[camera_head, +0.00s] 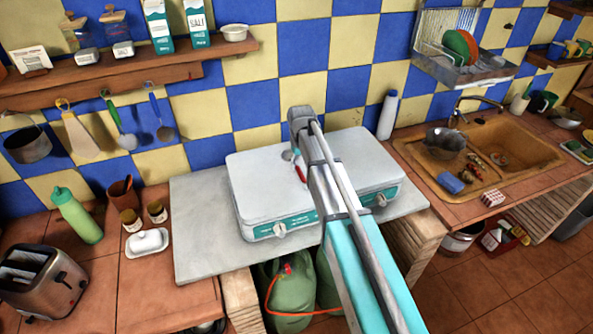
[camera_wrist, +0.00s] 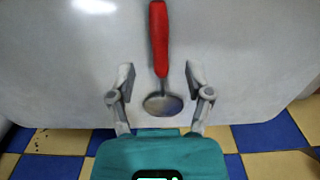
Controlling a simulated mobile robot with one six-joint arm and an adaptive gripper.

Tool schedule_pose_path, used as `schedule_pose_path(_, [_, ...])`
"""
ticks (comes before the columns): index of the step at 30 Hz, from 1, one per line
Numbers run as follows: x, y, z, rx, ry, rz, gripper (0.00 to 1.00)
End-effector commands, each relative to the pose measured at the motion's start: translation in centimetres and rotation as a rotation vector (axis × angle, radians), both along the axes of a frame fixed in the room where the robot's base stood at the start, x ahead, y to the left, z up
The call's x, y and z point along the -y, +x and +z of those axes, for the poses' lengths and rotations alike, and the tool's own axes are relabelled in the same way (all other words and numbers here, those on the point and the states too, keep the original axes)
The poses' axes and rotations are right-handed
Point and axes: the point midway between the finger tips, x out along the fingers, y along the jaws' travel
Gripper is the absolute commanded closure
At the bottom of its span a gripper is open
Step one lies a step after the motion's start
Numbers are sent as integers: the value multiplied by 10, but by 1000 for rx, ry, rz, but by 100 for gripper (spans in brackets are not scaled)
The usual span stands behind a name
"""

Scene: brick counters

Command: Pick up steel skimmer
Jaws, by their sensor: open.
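The steel skimmer has a red handle and a round grey metal head. In the wrist view the skimmer (camera_wrist: 160,45) lies on a white flat surface, handle towards the top of the picture and head towards my gripper. In the head view the skimmer (camera_head: 300,173) lies on top of the white stove (camera_head: 262,185), partly covered by my arm. My gripper (camera_wrist: 160,79) is open and empty. In the wrist view its two fingers are on either side of the skimmer, near where handle and head join, with a gap on both sides. My arm hides the fingers in the head view.
The stove stands on a grey slab (camera_head: 200,235) against the tiled wall. A white bottle (camera_head: 388,115) stands behind right, with the sink (camera_head: 485,160) farther right. Utensils and a pot (camera_head: 28,145) hang at left above a green bottle (camera_head: 77,215) and toaster (camera_head: 42,283).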

Motion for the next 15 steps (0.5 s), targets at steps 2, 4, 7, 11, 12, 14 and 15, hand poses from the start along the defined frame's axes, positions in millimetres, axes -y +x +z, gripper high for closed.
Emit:
schedule_pose_path(2, [0,0,-11,0,0,0,34])
schedule_pose_path(4, [0,0,-16,0,0,0,34])
schedule_pose_path(7, [0,0,-23,0,0,0,34])
schedule_pose_path(11, [0,0,-30,0,0,0,34])
schedule_pose_path(12, [0,0,-32,0,0,0,34])
schedule_pose_path(14, [0,0,-33,0,0,0,34])
schedule_pose_path(15, [0,0,-34,0,0,0,34])
